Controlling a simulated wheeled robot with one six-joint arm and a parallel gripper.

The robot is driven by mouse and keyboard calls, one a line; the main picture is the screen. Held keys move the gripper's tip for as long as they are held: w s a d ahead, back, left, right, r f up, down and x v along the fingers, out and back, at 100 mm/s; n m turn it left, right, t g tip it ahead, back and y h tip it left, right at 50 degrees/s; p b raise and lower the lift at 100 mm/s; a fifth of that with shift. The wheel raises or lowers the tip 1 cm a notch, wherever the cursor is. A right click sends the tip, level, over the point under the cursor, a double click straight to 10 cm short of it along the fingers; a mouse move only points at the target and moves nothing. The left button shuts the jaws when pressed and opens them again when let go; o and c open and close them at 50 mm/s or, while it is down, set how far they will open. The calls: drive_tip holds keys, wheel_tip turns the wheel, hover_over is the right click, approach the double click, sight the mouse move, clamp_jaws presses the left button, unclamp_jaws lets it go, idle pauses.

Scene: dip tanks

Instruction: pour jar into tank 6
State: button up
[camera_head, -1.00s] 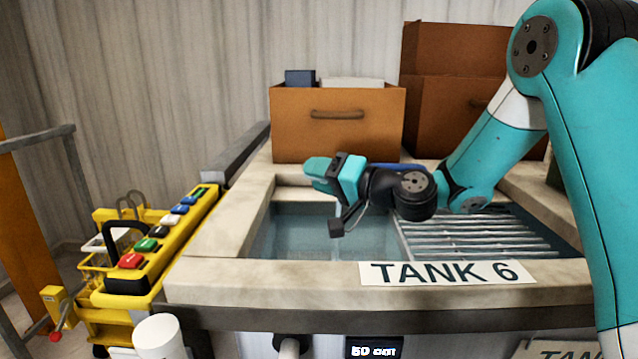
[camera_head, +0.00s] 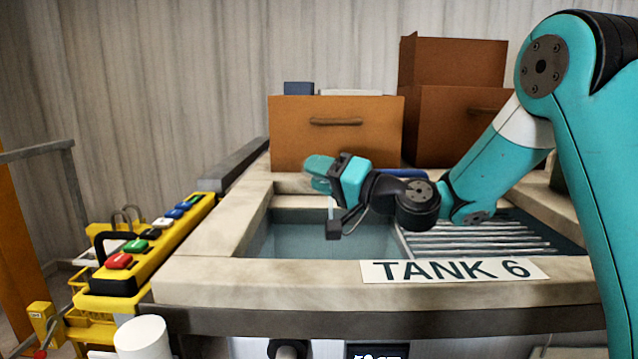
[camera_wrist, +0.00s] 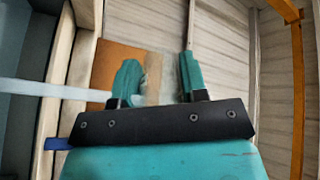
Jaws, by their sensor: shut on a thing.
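Tank 6 (camera_head: 210,272) is a pale stone-rimmed basin with water (camera_head: 300,240) in its left part and a "TANK 6" label (camera_head: 455,270) on its front rim. My gripper (camera_head: 318,174) is over the tank's left part, turned sideways above the water. In the wrist view my gripper (camera_wrist: 156,80) is shut on a clear jar (camera_wrist: 168,78), seen faintly between the teal fingers. A pale stripe drops below the gripper in the head view and crosses the left of the wrist view; it looks like poured liquid. The jar's contents cannot be made out.
Metal bars (camera_head: 480,238) cover the tank's right part. A brown drawer box (camera_head: 345,143) and a taller brown box (camera_head: 450,125) stand behind. A yellow control panel (camera_head: 150,240) with coloured buttons is at left, with a white cylinder (camera_head: 142,338) in front.

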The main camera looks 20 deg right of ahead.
drive_tip(key=shift+s+d+r+t+y+b, duration=0.15)
drive_tip(key=shift+t+y+b, duration=0.7)
drive_tip(key=shift+b, duration=2.8)
drive_tip(key=shift+r+b, duration=0.2)
drive_tip(key=shift+b, duration=0.25)
drive_tip(key=shift+s, duration=0.1)
drive_tip(key=shift+f, duration=0.1)
drive_tip(key=shift+p, duration=0.45)
drive_tip(key=p, duration=0.3)
drive_tip(key=shift+h+p, duration=0.25)
drive_tip(key=shift+p, duration=0.05)
drive_tip(key=g+p, duration=0.1)
drive_tip(key=p, duration=0.3)
drive_tip(key=h+p, duration=0.1)
drive_tip(key=p, duration=0.3)
drive_tip(key=g+h+p, duration=0.1)
drive_tip(key=p, duration=0.3)
drive_tip(key=shift+w+a+f+g, duration=0.25)
drive_tip(key=shift+a+g, duration=0.05)
drive_tip(key=shift+g, duration=0.05)
drive_tip(key=g+h+p, duration=0.1)
drive_tip(key=p, duration=0.4)
drive_tip(key=shift+a, duration=0.1)
drive_tip(key=g+h+p, duration=0.1)
drive_tip(key=g+p, duration=0.1)
drive_tip(key=p, duration=0.8)
drive_tip(key=shift+w+a+h, duration=0.1)
drive_tip(key=shift+h, duration=0.3)
